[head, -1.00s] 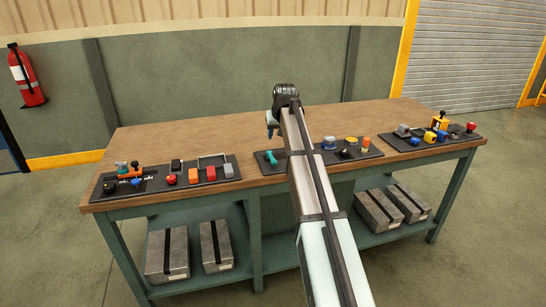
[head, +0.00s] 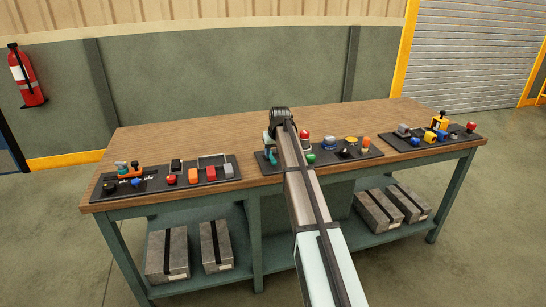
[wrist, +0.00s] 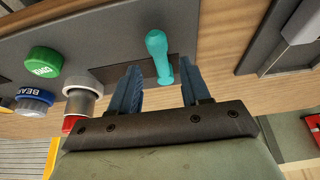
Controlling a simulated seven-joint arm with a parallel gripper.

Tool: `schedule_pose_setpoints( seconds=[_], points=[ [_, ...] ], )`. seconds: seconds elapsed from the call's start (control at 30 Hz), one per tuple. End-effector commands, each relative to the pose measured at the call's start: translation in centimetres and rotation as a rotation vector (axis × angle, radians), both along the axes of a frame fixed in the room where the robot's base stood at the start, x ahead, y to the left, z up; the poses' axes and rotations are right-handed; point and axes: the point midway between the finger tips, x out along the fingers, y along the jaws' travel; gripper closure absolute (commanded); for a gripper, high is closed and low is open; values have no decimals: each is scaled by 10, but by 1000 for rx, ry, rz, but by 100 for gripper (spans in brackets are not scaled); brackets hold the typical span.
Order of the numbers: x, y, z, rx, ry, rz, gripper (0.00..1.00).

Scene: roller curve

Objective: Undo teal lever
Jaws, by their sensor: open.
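The teal lever (wrist: 158,55) stands out from the dark middle panel (wrist: 110,30). In the wrist view it reaches in between the two blue fingers of my gripper (wrist: 162,85), with gaps visible on both sides. My gripper is open, and the fingers do not appear to touch the lever. In the head view my gripper (head: 269,148) is at the left end of the middle panel, and it and my arm largely hide the lever.
A green button (wrist: 43,61), a blue-topped knob (wrist: 34,98) and a grey-white cylinder (wrist: 83,96) sit left of my gripper in the wrist view. A left panel (head: 222,179) and a right panel (head: 394,143) hold more controls. The bench's back is bare wood (head: 210,136).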

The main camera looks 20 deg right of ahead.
Motion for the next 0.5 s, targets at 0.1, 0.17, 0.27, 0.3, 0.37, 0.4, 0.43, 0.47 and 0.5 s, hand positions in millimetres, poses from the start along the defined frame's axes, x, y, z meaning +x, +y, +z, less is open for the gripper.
schedule_pose_setpoints(
  seconds=[0.1,0.17,0.27,0.3,0.37,0.4,0.43,0.47,0.5],
  points=[
    [6,0,-15,0,2,0,53],
    [8,0,-19,0,1,0,53],
    [10,0,-25,0,0,0,53],
    [11,0,-26,0,0,0,53],
    [11,0,-28,0,0,0,53],
    [12,0,-28,0,0,0,53],
    [12,0,-29,0,0,0,53],
    [12,0,-29,0,0,0,53],
    [12,0,-29,0,0,0,53]
  ],
)
